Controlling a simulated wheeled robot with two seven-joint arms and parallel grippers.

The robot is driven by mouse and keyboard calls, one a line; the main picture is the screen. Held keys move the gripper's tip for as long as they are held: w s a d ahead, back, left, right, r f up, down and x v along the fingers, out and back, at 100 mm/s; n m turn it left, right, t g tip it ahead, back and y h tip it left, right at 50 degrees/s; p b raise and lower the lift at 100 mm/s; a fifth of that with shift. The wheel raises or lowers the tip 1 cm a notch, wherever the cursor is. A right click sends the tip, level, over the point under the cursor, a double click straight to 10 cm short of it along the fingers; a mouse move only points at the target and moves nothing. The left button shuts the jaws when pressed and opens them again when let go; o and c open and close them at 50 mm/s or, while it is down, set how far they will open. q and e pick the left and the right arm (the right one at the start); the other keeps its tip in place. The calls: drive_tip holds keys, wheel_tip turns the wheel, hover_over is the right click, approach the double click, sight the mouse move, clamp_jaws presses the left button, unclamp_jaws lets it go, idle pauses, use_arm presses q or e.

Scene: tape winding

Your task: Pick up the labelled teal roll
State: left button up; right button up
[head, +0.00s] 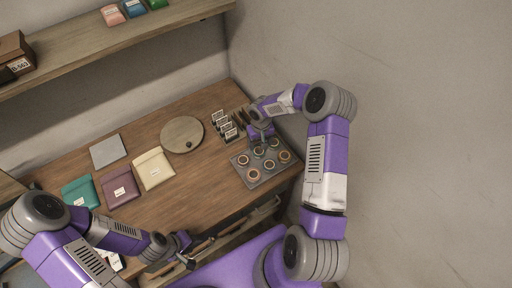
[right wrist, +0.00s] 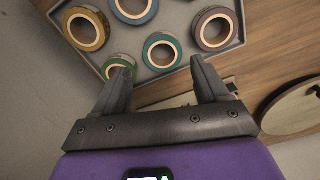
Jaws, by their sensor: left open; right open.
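The grey tray (head: 252,183) near the table's right end holds several tape rolls in two rows. The teal roll (right wrist: 161,50) shows in the right wrist view, just past and between my right gripper's fingertips (right wrist: 160,66); the fingers are apart with nothing between them. No label on it can be made out. In the head view my right gripper (head: 261,144) is over the back row, partly covering it. My left gripper (head: 187,250) is open and empty at the table's front edge, far from the tray.
An ochre roll (right wrist: 86,28) is beyond. Label cards (head: 224,126) stand behind the tray. A round board (head: 181,134) and pouches (head: 153,169) lie left; the wall is right.

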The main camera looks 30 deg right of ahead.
sight(259, 149)
drive_tip(key=shift+s+f, duration=0.1)
drive_tip(key=shift+f, duration=0.7)
drive_tip(key=shift+w+a+f+p, duration=0.1)
drive_tip(key=shift+w+f+p, duration=0.15)
drive_tip(key=shift+f, duration=0.85)
drive_tip(key=shift+w+f+p, duration=0.1)
drive_tip(key=shift+f+p, duration=0.2)
drive_tip(key=shift+f, duration=0.75)
drive_tip(key=c, duration=0.8)
